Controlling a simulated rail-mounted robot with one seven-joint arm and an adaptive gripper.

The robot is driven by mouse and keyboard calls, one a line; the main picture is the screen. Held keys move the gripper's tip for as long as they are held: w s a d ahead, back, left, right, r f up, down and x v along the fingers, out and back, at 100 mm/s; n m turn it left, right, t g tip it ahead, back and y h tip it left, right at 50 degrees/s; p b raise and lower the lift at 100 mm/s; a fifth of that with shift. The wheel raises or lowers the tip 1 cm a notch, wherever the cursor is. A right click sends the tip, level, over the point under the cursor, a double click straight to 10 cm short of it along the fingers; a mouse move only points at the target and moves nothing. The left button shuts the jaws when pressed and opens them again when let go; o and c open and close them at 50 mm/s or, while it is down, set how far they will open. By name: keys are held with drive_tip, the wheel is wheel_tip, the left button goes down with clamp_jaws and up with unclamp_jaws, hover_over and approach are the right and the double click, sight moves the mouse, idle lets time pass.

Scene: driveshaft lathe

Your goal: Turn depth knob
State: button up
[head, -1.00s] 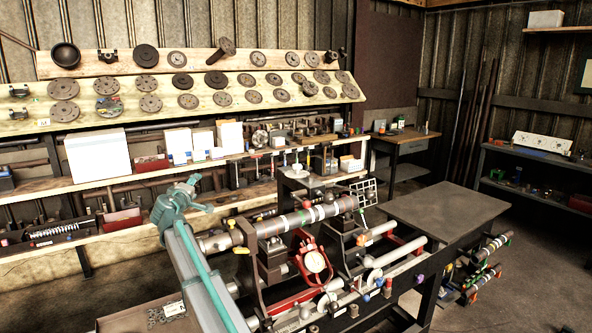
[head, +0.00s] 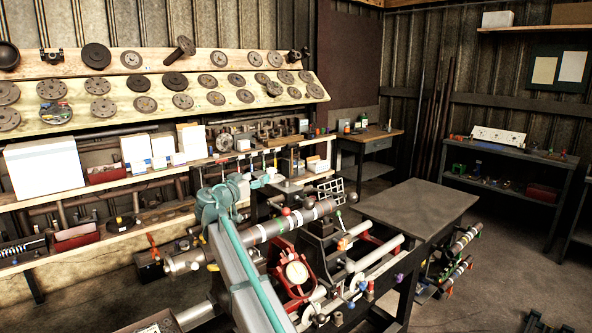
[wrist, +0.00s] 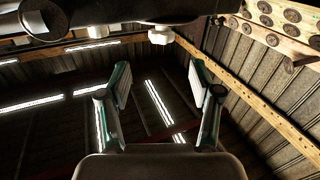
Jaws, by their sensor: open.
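The lathe holds a driveshaft (head: 290,222) with white and green bands, and a red-framed dial gauge (head: 297,272) stands in front of it. Several small knobs show on the lathe: a red ball (head: 286,211), an orange knob (head: 342,244) and blue knobs (head: 350,305). I cannot tell which is the depth knob. My grey and teal arm rises in front of the lathe's left part and hides some of it. In the wrist view my gripper (wrist: 158,78) is open, with two teal fingers apart and nothing between them. A dark cylinder (wrist: 140,10) lies beyond the fingertips.
A grey flat table (head: 415,210) stands right of the lathe. Behind it are a wooden bench (head: 370,137) and a shelf unit (head: 510,165). Wall boards (head: 200,85) carry several discs.

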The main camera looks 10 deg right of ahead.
sight(269, 170)
drive_tip(key=shift+m, duration=0.4)
drive_tip(key=p+x, duration=0.3)
drive_tip(key=x, duration=0.5)
drive_tip(key=shift+w+d+r+p, duration=0.15)
drive_tip(key=shift+w+p, duration=0.25)
drive_tip(key=shift+w, duration=0.05)
drive_tip(key=shift+x, duration=0.8)
